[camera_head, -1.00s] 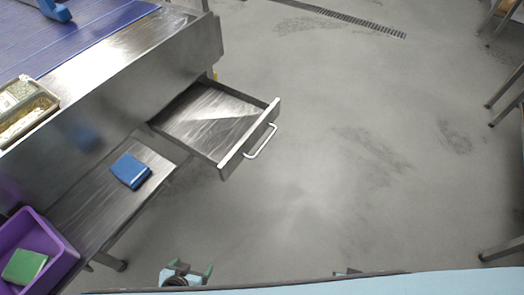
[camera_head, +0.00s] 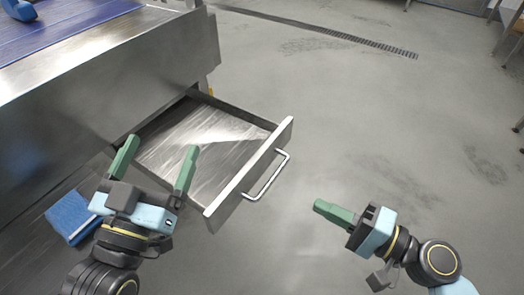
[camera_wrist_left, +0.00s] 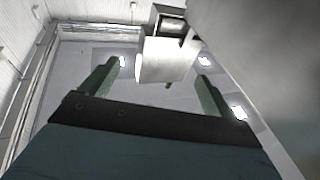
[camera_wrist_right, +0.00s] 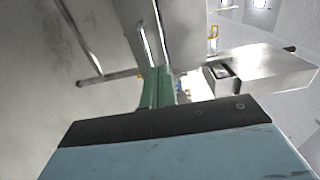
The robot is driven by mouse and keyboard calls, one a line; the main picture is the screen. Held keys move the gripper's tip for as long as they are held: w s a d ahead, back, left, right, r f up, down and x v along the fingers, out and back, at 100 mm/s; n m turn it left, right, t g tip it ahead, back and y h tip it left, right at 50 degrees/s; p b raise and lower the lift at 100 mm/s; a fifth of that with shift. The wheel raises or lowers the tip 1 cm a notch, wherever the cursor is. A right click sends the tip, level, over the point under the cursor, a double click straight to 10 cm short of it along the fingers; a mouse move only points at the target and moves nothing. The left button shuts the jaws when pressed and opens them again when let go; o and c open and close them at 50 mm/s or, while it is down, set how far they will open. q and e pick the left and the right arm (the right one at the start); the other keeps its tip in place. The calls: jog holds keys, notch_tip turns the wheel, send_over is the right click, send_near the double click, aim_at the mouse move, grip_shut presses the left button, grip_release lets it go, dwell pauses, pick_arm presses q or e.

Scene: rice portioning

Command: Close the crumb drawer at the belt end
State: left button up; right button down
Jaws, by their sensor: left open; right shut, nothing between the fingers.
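The crumb drawer (camera_head: 205,143) is pulled out from the steel belt end in the head view and appears empty. Its front panel (camera_head: 250,172) carries a pale bar handle (camera_head: 268,176) on the outer side. My left gripper (camera_head: 156,158) is open and empty, over the drawer's near left side in the picture; whether it touches the drawer I cannot tell. My right gripper (camera_head: 322,206) is shut and empty, out to the right of the handle and apart from it. The right wrist view shows its closed green fingers (camera_wrist_right: 157,88). The left wrist view shows spread fingers (camera_wrist_left: 155,82).
The steel belt frame (camera_head: 110,80) with its blue belt (camera_head: 60,28) fills the upper left. A blue cloth or pad (camera_head: 72,216) lies on the lower shelf beside my left gripper. Open grey floor (camera_head: 370,120) lies right of the drawer, with a drain strip (camera_head: 320,30) beyond.

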jog(key=w, duration=0.2)
send_near(251, 168)
jog(key=b+x, duration=0.1)
jog(key=x, duration=0.4)
jog(key=shift+w+a+f, duration=0.1)
jog(key=shift+w+a, duration=0.15)
jog(key=shift+a, duration=0.05)
pick_arm(q)
jog(key=shift+s+r+t+h, duration=0.15)
jog(key=shift+s+r+t, duration=0.1)
jog(key=shift+r+t, duration=0.5)
jog(key=shift+s+r+t+h, duration=0.2)
jog(key=shift+r+t, duration=0.25)
jog(key=shift+r, duration=0.6)
pick_arm(e)
jog(key=shift+w+a, duration=0.3)
jog(key=shift+a, duration=0.1)
